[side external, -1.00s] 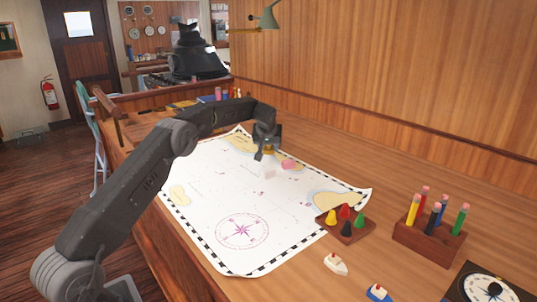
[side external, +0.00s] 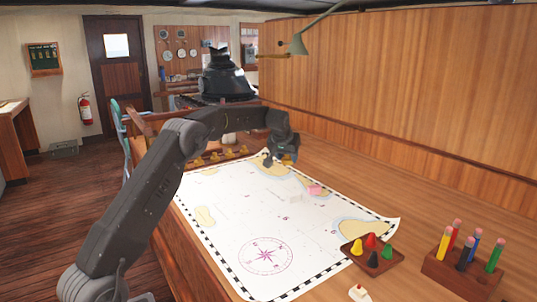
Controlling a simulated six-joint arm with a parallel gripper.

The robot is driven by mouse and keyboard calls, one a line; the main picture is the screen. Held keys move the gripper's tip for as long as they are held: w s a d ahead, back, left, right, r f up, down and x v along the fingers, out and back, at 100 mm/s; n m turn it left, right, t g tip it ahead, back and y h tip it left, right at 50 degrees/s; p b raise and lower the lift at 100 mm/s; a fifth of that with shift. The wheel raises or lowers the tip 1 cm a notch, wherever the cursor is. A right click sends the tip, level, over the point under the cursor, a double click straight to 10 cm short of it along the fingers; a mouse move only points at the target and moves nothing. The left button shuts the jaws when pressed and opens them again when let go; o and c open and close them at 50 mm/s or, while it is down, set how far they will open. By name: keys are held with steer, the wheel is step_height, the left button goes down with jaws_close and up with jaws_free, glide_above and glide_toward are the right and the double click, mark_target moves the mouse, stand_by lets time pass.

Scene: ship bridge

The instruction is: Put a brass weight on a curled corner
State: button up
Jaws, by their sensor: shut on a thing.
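A white sea chart (side external: 235,215) with a checked border and a pink compass rose lies on the wooden table. Its right corner (side external: 394,224) looks lifted. Its far corner (side external: 266,152) is beside my gripper, and its curl is hard to judge. My gripper (side external: 284,160) points down above the chart's far end, close to that corner. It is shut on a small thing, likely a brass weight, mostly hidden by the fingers. Several brass-coloured pieces (side external: 222,155) stand in a row at the table's far left edge.
A wooden wall (side external: 420,110) runs behind the table.

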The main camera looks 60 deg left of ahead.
steer(key=w+d+f+m+h, duration=0.15)
steer(key=w+d, duration=0.25)
steer(key=d, duration=0.4)
steer(key=w+d+m+h, duration=0.1)
steer(key=w+d+m, duration=0.25)
steer(key=d, duration=0.35)
steer(key=m+t+h, duration=0.1)
steer(key=m+h, duration=0.2)
steer(key=m, duration=0.1)
glide_above(393, 226)
steer(key=s, duration=0.2)
steer(key=f, duration=0.2)
steer(key=shift+a+f+m, duration=0.1)
steer(key=shift+m, duration=0.2)
steer(key=shift+f, duration=2.9)
steer(key=shift+f, duration=0.4)
steer(key=o, duration=1.1)
steer(key=shift+a, duration=0.1)
steer(key=shift+o, duration=0.2)
steer(key=shift+s+f, duration=0.1)
